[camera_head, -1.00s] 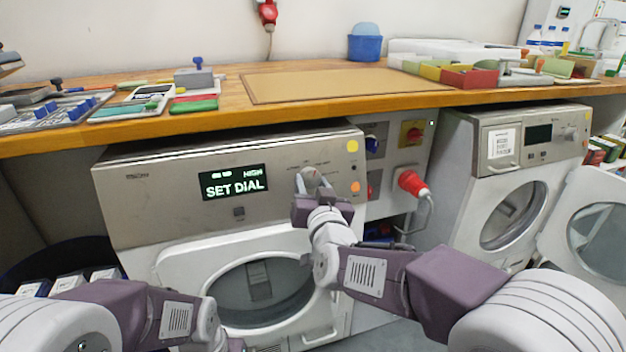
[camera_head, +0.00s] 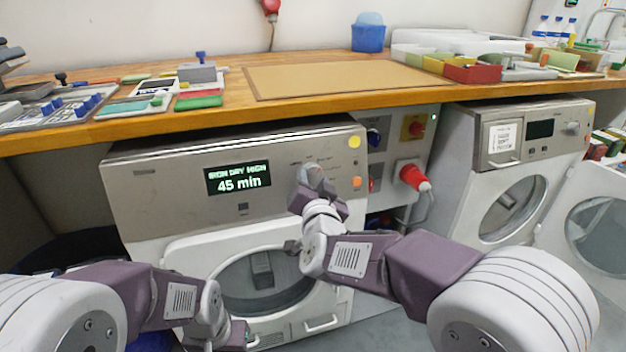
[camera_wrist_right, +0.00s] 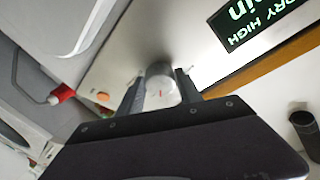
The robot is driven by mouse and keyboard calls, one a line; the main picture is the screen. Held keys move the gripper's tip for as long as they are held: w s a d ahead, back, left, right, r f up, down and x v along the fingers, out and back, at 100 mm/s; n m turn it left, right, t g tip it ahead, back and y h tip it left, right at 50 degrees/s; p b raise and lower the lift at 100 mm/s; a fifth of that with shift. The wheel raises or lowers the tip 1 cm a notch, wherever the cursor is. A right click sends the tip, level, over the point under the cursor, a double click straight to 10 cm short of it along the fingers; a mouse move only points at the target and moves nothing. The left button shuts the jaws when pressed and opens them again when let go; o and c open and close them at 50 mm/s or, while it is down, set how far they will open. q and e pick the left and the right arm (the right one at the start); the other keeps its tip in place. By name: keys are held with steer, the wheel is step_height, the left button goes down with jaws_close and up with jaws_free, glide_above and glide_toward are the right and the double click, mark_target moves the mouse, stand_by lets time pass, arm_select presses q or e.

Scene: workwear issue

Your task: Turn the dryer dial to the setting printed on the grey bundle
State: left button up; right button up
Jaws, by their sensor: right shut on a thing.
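The dryer (camera_head: 150,195) stands under the bench at the middle left. Its display (camera_head: 238,178) reads "IRON DRY HIGH" and "45 min". The dial (camera_head: 312,174) is on the panel right of the display. My right gripper (camera_head: 314,184) is shut on the dial. The right wrist view shows the round dial (camera_wrist_right: 162,84), with a red mark, between the two fingers (camera_wrist_right: 160,92). My left gripper (camera_head: 235,338) is low in front of the dryer door, and its jaws are not clear. I cannot make out a grey bundle with print.
A yellow button (camera_head: 354,142) and an orange button (camera_head: 357,182) sit right of the dial. A red plug (camera_head: 412,176) juts from the wall panel. A second machine (camera_head: 470,190) stands at right with its door open. The wooden bench (camera_head: 225,112) overhangs the dryer.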

steer(key=o, duration=1.4)
steer(key=shift+s+r+p, duration=0.15)
steer(key=shift+s+p, duration=0.15)
steer(key=shift+s, duration=0.05)
steer(key=s, duration=0.2)
steer(key=s+p, duration=0.1)
steer(key=s, duration=0.2)
steer(key=s+d, duration=0.1)
steer(key=s, duration=0.2)
steer(key=shift+s+r+p, duration=0.15)
steer(key=shift+r+p, duration=0.05)
steer(key=shift+p, duration=0.2)
